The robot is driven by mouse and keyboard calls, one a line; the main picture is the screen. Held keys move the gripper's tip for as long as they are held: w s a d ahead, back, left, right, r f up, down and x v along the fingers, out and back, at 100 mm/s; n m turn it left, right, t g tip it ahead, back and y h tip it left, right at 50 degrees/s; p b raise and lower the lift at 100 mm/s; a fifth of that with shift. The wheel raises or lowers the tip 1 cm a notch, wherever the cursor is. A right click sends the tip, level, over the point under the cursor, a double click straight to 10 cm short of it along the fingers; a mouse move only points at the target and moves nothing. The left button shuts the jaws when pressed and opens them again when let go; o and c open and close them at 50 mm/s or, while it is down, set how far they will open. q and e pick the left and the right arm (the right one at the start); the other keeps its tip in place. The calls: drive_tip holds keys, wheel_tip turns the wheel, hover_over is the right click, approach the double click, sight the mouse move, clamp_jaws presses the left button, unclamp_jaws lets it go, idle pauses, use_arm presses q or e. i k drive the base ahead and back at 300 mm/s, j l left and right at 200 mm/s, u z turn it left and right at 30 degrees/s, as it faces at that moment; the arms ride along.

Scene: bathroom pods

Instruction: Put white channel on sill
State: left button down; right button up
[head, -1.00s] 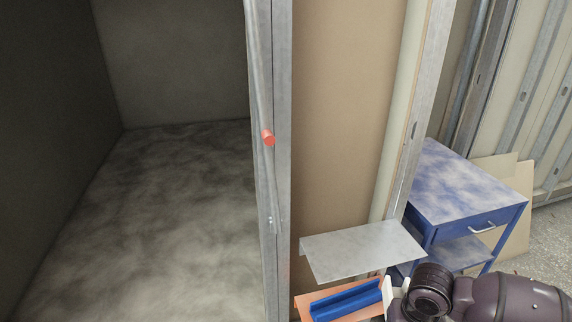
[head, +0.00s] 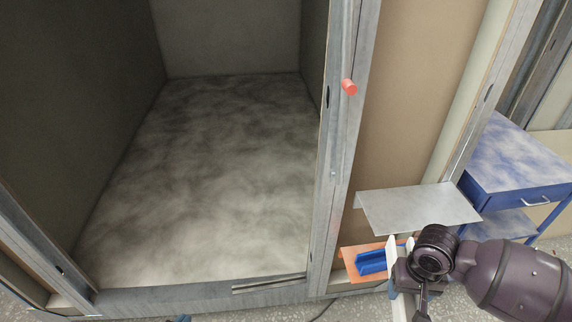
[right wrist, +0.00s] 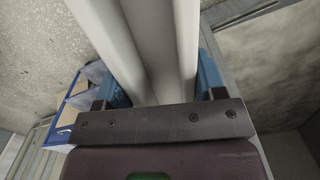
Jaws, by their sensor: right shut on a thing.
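The white channel (right wrist: 150,45) is a long pale profile with a groove, running away between the blue fingers of my right gripper (right wrist: 160,85) in the right wrist view. The gripper is shut on it. In the head view my right gripper (head: 403,265) is at the lower right, and white parts of the channel (head: 400,306) show beside it; most of its length is hidden or out of frame. The sill (head: 200,297) is the grey metal strip across the bottom of the pod opening, left of the gripper. My left gripper is not clearly in view.
Thin dark strips (head: 268,284) lie at the sill's right end. A metal stud with a red knob (head: 349,87) stands between opening and gripper. A grey shelf (head: 418,208), an orange tray (head: 348,262) with a blue piece (head: 371,263), and a blue cart (head: 520,165) are at right.

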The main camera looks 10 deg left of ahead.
sight(167, 294)
drive_tip(key=j+u, duration=0.15)
drive_tip(key=j, duration=0.3)
drive_tip(key=j+u, duration=0.15)
drive_tip(key=j, duration=0.35)
drive_tip(key=i+j+u, duration=0.15)
drive_tip(key=j, duration=0.3)
drive_tip(key=j+u, duration=0.1)
drive_tip(key=j, duration=0.35)
drive_tip(key=i+j+u, duration=0.15)
drive_tip(key=j, duration=0.3)
drive_tip(key=i+j+u, duration=0.15)
drive_tip(key=j, duration=0.3)
drive_tip(key=i+j+u, duration=0.15)
drive_tip(key=j, duration=0.25)
